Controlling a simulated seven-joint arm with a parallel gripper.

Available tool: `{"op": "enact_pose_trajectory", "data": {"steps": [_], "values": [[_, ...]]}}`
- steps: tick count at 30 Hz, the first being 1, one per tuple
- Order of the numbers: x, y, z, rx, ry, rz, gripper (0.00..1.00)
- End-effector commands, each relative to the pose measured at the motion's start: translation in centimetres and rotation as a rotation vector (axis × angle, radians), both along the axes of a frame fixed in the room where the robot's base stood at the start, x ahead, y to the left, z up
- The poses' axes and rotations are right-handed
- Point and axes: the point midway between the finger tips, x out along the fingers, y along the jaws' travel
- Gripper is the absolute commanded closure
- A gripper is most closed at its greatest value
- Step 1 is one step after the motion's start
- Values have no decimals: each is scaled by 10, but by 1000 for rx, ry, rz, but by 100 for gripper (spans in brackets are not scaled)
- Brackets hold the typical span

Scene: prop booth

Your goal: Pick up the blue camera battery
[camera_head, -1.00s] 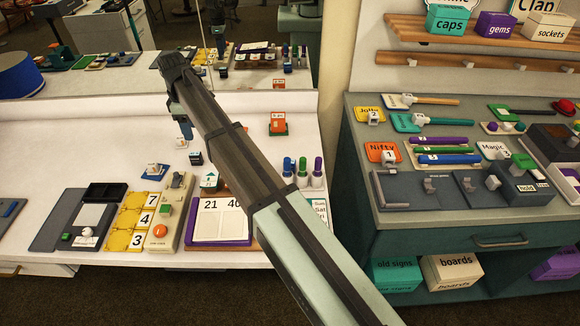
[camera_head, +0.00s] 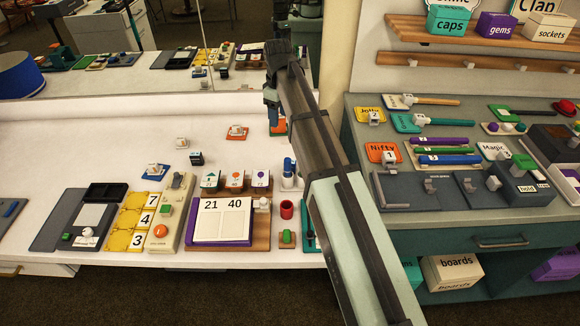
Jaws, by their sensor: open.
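A small dark blue-black box (camera_head: 197,158) with pale marks on its face stands on the white counter, left of my arm. It may be the blue camera battery, but it is too small to be sure. A white piece on a blue base (camera_head: 157,171) sits left of it. My gripper (camera_head: 272,118) is open over the back right part of the counter, to the right of and behind the dark box and apart from it. Nothing shows held.
An orange-based piece (camera_head: 237,133) and a white piece (camera_head: 182,142) stand nearby. A scoreboard (camera_head: 221,218), yellow number cards (camera_head: 132,222) and a red cup (camera_head: 286,209) line the front edge. A mirror runs along the back.

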Motion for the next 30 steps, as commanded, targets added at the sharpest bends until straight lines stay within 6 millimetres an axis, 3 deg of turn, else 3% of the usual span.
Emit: {"op": "enact_pose_trajectory", "data": {"steps": [11, 21, 30], "values": [[-35, -25, -2, 18, 11, -504, 44], [-60, -31, -6, 35, 25, -1143, 44], [-70, -34, -8, 43, 34, -1710, 44]]}}
